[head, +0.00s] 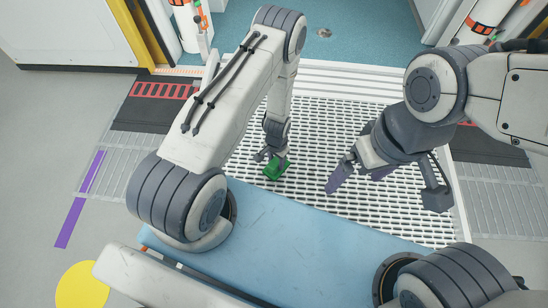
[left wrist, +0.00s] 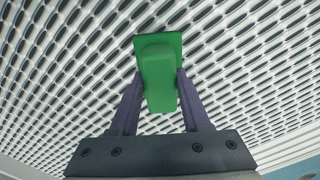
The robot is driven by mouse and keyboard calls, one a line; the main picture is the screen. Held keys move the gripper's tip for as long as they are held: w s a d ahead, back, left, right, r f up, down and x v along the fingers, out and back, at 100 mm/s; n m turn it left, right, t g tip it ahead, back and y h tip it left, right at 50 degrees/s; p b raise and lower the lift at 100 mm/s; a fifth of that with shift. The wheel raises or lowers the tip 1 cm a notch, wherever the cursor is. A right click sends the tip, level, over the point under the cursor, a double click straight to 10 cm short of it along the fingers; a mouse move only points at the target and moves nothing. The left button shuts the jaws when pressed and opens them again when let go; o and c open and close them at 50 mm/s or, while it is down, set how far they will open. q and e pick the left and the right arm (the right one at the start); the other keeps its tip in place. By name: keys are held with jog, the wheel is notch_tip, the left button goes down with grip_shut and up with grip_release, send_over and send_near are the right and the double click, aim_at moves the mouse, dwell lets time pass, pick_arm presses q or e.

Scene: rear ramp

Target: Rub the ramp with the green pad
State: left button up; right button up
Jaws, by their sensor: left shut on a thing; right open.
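The green pad (head: 275,169) is held by my left gripper (head: 272,158) low over the left-centre part of the ramp. The ramp (head: 310,135) is a pale metal surface with rows of dark slots. In the left wrist view, the two fingers close on the sides of the green pad (left wrist: 158,75), with slotted ramp all around it. I cannot tell whether the pad touches the ramp. My right gripper (head: 385,192) is open and empty, above the right side of the ramp, its fingers spread apart.
A blue surface (head: 290,235) lies in front of the ramp, near my arms. A yellow post (head: 145,35) and a white wall panel (head: 70,30) stand at the back left. A purple strip (head: 78,205) marks the left floor.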

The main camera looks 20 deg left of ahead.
aim_at(276, 161)
pick_arm(q)
jog(key=shift+r+p, duration=2.05)
jog(key=shift+r, duration=0.5)
